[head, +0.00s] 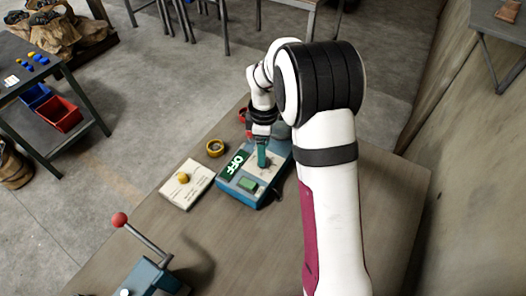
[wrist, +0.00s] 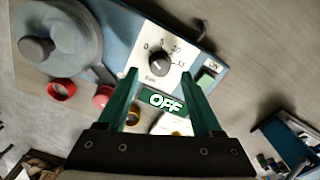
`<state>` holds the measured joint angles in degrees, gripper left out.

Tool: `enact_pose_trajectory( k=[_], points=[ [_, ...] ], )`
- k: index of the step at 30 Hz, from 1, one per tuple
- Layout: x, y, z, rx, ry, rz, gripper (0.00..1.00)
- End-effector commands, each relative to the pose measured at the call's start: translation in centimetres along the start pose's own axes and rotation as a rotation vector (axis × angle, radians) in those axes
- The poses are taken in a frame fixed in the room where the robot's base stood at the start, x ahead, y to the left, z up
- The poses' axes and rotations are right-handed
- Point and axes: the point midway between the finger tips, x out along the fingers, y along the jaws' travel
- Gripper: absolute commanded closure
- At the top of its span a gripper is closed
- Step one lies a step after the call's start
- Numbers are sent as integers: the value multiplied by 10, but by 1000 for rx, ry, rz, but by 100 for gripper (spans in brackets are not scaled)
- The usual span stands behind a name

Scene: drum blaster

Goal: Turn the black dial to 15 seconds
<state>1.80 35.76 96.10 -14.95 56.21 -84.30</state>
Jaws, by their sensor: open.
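The black dial (wrist: 159,63) sits on a white plate of the blue control box (wrist: 121,30), with numbers from 0 to 15 around it. Its pointer is too small to read surely. The box also shows in the head view (head: 230,196), where my arm hides the dial. Contact cannot be told. In the head view my gripper (head: 263,155) is over the box.
A grey round drum (wrist: 60,35) is beside the dial plate. A yellow ring (head: 215,148) and a pale card (head: 187,184) lie left of the box. A red-knobbed lever (head: 120,220) stands at the front left. The wooden table (head: 245,250) is clear in front.

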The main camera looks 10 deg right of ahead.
Motion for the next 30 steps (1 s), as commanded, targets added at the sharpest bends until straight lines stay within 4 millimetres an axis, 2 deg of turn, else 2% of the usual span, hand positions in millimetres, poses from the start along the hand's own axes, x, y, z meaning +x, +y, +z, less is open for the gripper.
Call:
enact_pose_trajectory(
  k=[3, 6, 16, 27, 30],
  points=[
    [20, -1, 0, -1, -1, -3, 33],
    [28, 0, 0, 1, 0, -1, 33],
    [32, 0, 0, 1, 0, 0, 35],
    [32, 0, 0, 1, 0, 0, 100],
    [32, 0, 0, 1, 0, 0, 100]
  ],
)
